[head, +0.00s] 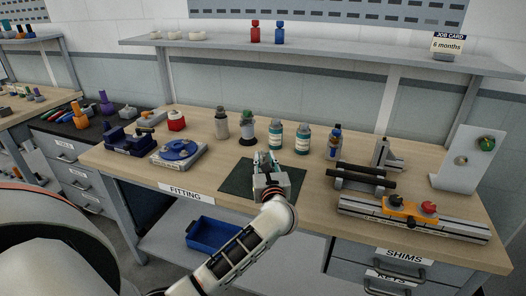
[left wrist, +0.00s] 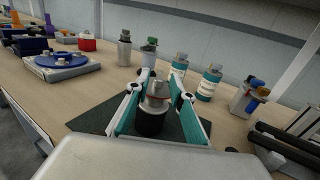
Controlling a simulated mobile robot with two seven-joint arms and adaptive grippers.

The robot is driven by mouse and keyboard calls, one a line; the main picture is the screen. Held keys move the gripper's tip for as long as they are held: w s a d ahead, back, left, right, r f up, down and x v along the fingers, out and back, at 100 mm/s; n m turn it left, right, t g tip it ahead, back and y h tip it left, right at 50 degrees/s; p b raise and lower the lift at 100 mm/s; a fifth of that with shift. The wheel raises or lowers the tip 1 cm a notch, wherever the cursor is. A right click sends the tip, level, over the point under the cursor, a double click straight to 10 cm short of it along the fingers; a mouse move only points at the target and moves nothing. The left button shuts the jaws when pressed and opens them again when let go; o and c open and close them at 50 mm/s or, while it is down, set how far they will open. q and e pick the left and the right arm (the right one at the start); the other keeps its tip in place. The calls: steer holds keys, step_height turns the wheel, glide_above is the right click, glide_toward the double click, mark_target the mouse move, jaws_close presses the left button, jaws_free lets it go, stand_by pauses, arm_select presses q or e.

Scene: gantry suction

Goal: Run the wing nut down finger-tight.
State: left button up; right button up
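I cannot make out a wing nut for certain in either view. In the head view my left gripper (head: 265,165) is low over the dark green mat (head: 236,182) at the middle of the bench. In the left wrist view its teal-padded fingers (left wrist: 157,88) stand apart. A dark, round-based fitting with a grey metal top and a reddish band (left wrist: 153,116) shows between them, upright over the mat. I see no clear grip on it. In the head view my gripper mostly hides this fitting. My right gripper is not in view.
Bottles (head: 302,139) stand behind the mat. A blue disc on a grey block (head: 179,151) is to the left. Dark bars (head: 362,176), a rail with an orange slide (head: 404,209) and a white upright panel (head: 466,160) are to the right. A shelf (head: 320,57) runs above.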

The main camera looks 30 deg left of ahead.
mark_target(263, 156)
arm_select(q)
steer(key=shift+x, duration=2.1)
jaws_close()
steer(key=shift+r+m+t+h+p, duration=0.1)
steer(key=shift+m+t+h+p, duration=0.4)
steer(key=shift+m+t+h, duration=0.7)
jaws_free()
steer(key=v, duration=1.2)
steer(key=shift+r+g, duration=0.25)
steer(key=shift+g, duration=0.05)
